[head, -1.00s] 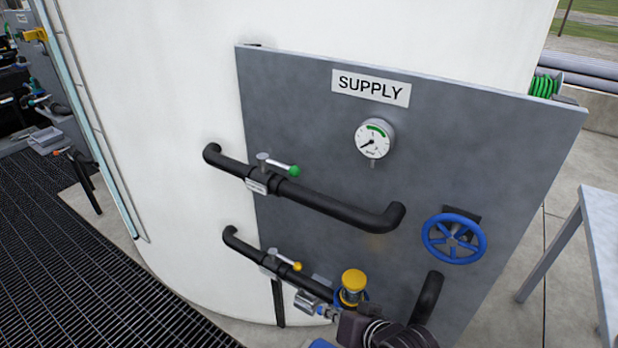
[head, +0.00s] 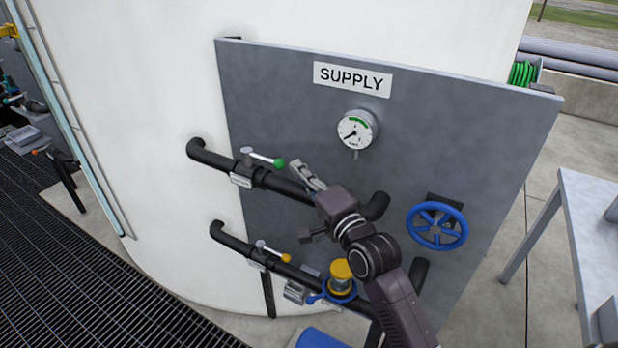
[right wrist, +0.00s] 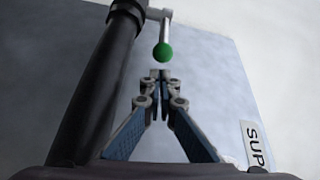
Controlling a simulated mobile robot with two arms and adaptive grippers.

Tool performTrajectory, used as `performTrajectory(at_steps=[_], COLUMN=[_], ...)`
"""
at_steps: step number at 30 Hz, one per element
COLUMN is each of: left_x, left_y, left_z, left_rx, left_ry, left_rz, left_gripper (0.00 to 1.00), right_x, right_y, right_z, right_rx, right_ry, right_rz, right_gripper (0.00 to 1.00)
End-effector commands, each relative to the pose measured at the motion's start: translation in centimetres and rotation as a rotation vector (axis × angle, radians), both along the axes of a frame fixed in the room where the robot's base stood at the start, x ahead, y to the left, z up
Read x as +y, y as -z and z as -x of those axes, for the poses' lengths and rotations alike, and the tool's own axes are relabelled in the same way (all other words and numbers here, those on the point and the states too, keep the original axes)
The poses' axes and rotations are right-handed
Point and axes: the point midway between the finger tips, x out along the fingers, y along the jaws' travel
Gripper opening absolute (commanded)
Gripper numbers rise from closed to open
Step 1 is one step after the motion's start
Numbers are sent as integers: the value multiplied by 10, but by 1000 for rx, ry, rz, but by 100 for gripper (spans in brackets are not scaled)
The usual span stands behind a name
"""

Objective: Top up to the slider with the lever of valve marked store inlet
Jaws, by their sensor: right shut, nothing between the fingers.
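The upper black pipe carries a valve with a green-knobbed lever (head: 265,158). A small white tag (head: 241,181) hangs below it, too small to read. The lever points right, roughly along the pipe. A lower valve has a yellow-knobbed lever (head: 272,251) and its own unreadable tag (head: 256,266). My right gripper (head: 296,164) is shut and empty, its tips just right of the green knob. In the right wrist view the shut fingertips (right wrist: 160,74) point at the green knob (right wrist: 162,52), with a small gap. No slider can be made out. My left gripper is out of view.
The grey panel has a SUPPLY sign (head: 352,79), a gauge (head: 357,130) and a blue handwheel (head: 437,226). A yellow-capped fitting (head: 341,278) sits on the lower pipe. A thin vertical tube (head: 75,125) runs up the white tank (head: 140,90). A table (head: 590,215) stands at right.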

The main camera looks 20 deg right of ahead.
Motion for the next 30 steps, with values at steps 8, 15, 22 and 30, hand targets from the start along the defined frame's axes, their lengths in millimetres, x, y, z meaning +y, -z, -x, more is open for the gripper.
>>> performTrajectory(at_steps=[8,15,22,30], left_x=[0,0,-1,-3], left_y=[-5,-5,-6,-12], left_z=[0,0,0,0], left_rx=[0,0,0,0], left_ry=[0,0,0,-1], left_rz=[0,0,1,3], left_gripper=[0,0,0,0], right_x=[4,4,4,6], right_y=[-2,-1,-1,-2], right_z=[-26,-28,-28,-27], right_rx=[1,1,2,2], right_ry=[-1,-1,1,34], right_rz=[0,1,1,-1], right_gripper=[0,0,0,0])
